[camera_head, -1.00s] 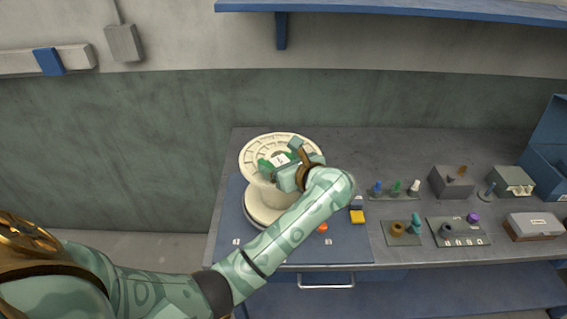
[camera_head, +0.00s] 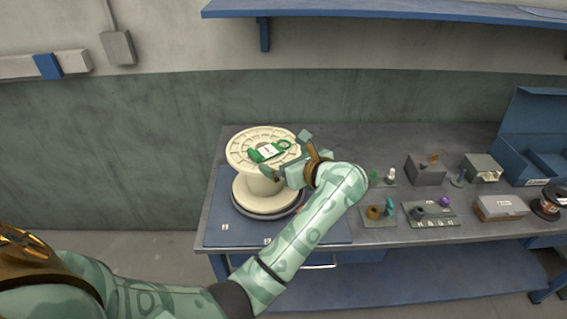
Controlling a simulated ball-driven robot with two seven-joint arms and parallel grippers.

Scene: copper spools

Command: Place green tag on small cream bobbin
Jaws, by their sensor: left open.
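The cream bobbin (camera_head: 242,149) stands upright on a dark round base on the blue mat (camera_head: 222,229) at the left of the bench. The green tag (camera_head: 258,156), with a white label, lies on the bobbin's top flange; its ring end points right. My left gripper (camera_head: 287,156) is open at the right edge of the flange, beside the tag. Its fingers seem clear of the tag, though the near finger partly covers the flange rim. My forearm hides part of the mat and bench. My right gripper is not in view.
To the right stand small pegs (camera_head: 391,175), a grey block (camera_head: 426,170), a holder with a purple piece (camera_head: 445,201), a clear-lidded box (camera_head: 501,207) and a blue bin (camera_head: 535,140). A blue shelf (camera_head: 380,12) hangs above. The bench behind the bobbin is clear.

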